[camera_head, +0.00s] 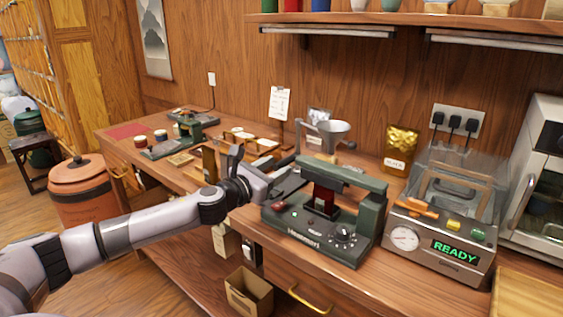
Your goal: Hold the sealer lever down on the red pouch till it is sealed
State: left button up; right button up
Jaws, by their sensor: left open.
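The dark green sealer (315,237) stands on the wooden bench, with a small green light and a dial on its front. Its green lever arm (345,179) runs across the top. The red pouch (324,201) shows as a dark red piece upright under the lever; most of it is hidden. My left gripper (264,163) is open, just left of the sealer near the lever's left end. I cannot tell whether it touches the lever. My right gripper is not in view.
A machine reading READY (455,251) with a clear lid stands close right of the sealer. A gold pouch (399,149) and a metal funnel (331,132) are behind. A white oven (540,165) is at far right. An open cardboard box (249,292) sits below the bench.

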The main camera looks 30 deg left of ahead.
pick_arm(q)
jog(key=shift+w+d, duration=0.15)
jog(key=shift+w, duration=1.25)
grip_shut()
jog(key=shift+r, duration=0.1)
